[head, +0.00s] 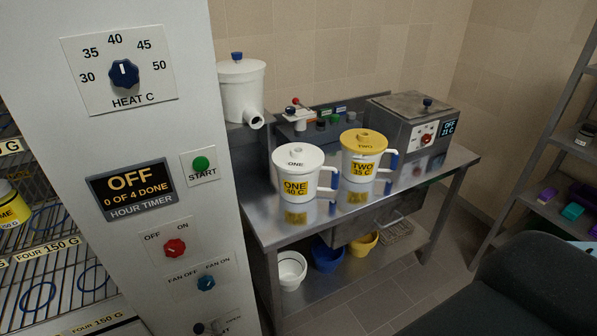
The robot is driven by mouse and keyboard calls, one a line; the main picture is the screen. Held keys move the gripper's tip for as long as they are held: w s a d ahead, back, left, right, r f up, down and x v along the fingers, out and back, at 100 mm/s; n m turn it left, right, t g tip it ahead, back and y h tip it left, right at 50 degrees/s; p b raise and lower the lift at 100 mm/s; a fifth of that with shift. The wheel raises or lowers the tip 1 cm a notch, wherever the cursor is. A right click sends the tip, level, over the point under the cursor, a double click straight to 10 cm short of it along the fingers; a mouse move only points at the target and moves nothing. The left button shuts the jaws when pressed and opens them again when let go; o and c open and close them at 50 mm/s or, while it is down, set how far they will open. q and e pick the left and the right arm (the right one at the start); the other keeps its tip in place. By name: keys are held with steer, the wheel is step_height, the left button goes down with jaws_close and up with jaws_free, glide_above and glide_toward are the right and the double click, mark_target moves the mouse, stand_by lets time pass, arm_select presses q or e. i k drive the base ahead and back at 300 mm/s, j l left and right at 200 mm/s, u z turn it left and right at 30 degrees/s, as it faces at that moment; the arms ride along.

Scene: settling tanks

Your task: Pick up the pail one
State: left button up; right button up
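Pail one (297,175) is a white lidded pail with a yellow label reading "ONE 40 C" and a handle on its right side. It stands upright on the steel table (270,225), near the front edge. Pail two (363,158), with a yellow lid and a label reading "TWO 35 C", stands just right of and behind it. Neither of my grippers shows in the head view.
A tall white control cabinet (215,225) fills the left foreground. A grey steel box (415,128) sits at the table's right end. A white tank with a spout (240,85) is behind left. A dark rounded shape (535,290) fills the lower right. Floor shows before the table.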

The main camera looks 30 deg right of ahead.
mark_target(294, 188)
steer(key=i+l+z, duration=0.2)
steer(key=l, duration=0.3)
steer(key=i+l+z, duration=0.2)
steer(key=l, duration=0.3)
steer(key=i+l+z, duration=0.1)
steer(key=l+z, duration=0.15)
steer(key=l, duration=0.2)
steer(key=i+l+z, duration=0.2)
steer(key=l, duration=0.25)
steer(key=i+l+z, duration=0.2)
steer(key=i+l, duration=0.1)
steer(key=l, duration=0.1)
